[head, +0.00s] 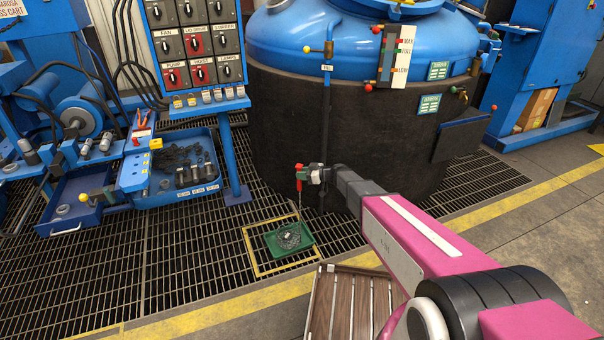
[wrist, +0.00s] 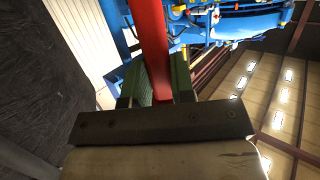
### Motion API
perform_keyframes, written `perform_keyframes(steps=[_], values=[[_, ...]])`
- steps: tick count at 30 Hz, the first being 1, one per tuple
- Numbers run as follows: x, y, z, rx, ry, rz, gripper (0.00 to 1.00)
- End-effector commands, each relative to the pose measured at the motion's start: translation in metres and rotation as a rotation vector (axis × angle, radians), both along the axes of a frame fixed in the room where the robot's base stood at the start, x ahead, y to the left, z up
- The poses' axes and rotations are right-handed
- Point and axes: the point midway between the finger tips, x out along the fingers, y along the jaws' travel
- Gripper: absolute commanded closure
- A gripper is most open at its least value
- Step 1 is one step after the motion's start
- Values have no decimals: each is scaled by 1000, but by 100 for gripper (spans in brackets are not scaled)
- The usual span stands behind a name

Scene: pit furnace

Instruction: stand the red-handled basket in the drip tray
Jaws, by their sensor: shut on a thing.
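My gripper (head: 308,173) is shut on the red handle (head: 300,180) of the basket, in front of the dark furnace wall. In the wrist view the red handle (wrist: 152,40) runs up between the fingers of my gripper (wrist: 162,82). A thin rod drops from the handle to the grey wire basket (head: 289,236), which looks upright. In the head view the basket appears over the green drip tray (head: 274,250), within the tray's outline. I cannot tell whether it touches the tray floor. The basket is not seen in the wrist view.
The tray lies on the floor grating inside a yellow square outline (head: 258,273). The large dark-walled furnace (head: 290,120) stands behind. A blue bench (head: 185,195) with a parts bin is at left. A slatted wooden board (head: 345,305) lies in front.

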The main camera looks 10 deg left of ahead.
Motion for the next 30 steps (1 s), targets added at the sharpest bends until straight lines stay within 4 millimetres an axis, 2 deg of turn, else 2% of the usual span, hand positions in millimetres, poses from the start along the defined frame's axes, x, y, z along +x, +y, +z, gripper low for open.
perform_keyframes(steps=[30], values=[[0,0,-10,4,0,0,100]])
